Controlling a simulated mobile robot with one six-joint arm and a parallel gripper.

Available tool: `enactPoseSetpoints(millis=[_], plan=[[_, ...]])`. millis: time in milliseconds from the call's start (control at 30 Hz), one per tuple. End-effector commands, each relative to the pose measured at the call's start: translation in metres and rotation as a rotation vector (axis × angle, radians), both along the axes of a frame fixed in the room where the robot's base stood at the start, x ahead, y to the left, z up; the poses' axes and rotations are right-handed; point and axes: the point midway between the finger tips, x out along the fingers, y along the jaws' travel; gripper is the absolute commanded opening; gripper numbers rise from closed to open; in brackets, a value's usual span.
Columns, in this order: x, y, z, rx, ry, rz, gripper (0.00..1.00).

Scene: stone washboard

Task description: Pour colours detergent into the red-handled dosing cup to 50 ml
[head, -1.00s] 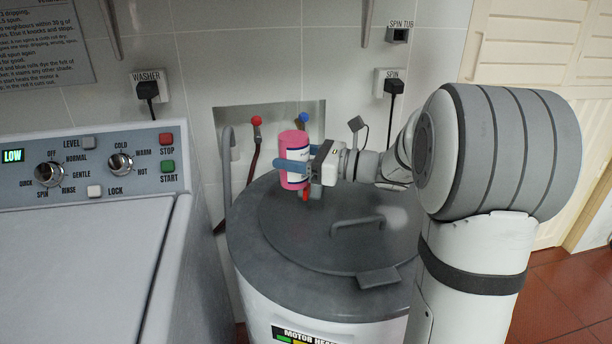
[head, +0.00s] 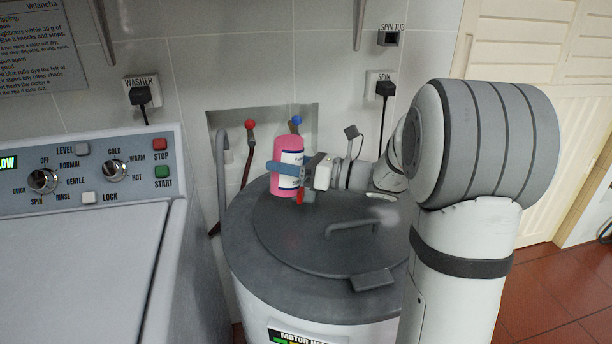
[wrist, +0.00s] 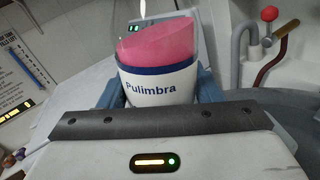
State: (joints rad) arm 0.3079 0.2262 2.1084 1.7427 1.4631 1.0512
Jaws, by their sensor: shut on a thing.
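A pink bottle (head: 284,186) with a white label is in my gripper (head: 278,167), above the spin tub lid. No cup body or liquid level can be made out.
The round grey spin tub lid (head: 330,235) has a bar handle (head: 352,226). Red- and blue-knobbed levers (head: 250,125) stand behind in a wall recess. The washer (head: 90,270) with its dial panel is at the left, its flat top clear.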

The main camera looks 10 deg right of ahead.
Motion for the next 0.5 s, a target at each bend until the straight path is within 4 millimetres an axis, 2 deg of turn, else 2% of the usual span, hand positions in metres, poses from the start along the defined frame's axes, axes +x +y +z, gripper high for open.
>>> enactPoseSetpoints(millis=[500], plan=[[-0.003,0.003,-0.021,0.166,0.198,0.001,0.23]])
